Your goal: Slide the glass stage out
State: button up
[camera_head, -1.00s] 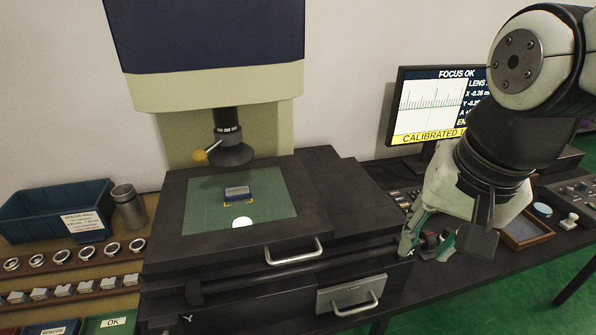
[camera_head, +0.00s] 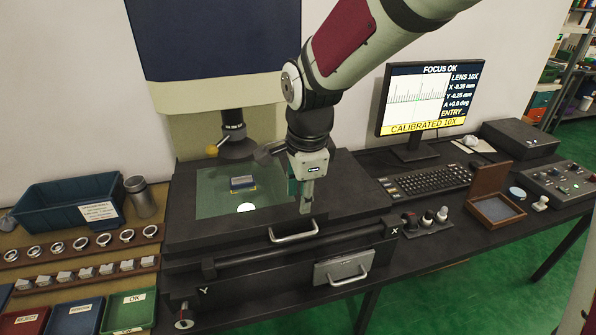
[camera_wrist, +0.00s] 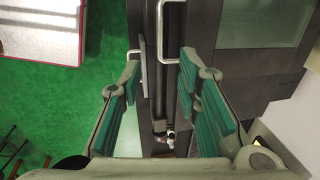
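The glass stage (camera_head: 212,200) is a green-tinted pane in a dark frame under the lens, with a small blue block (camera_head: 243,183) on it. Its metal bar handle (camera_head: 293,232) is on the front edge; in the wrist view the handle (camera_wrist: 162,34) lies ahead, between the lines of my fingers. My gripper (camera_head: 306,207) points down just above and slightly right of the handle, apart from it. The wrist view shows my gripper (camera_wrist: 160,62) open and empty. The stage sits back over its base.
A lower panel with its own handle (camera_head: 350,277) is below the stage. A knob (camera_head: 184,316) stands at front left, and several knobs (camera_head: 427,219) at right. Trays and rings lie left; a keyboard (camera_head: 430,181) and monitor (camera_head: 428,98) are right. Floor in front looks clear.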

aim_at(297, 235)
jog(key=f, duration=0.4)
jog(key=w+f, duration=0.1)
jog(key=f, duration=0.4)
jog(key=w+f, duration=0.1)
jog(key=f, duration=0.3)
jog(key=shift+w+a+f, duration=0.25)
jog(key=shift+a+f, duration=0.15)
grip_shut()
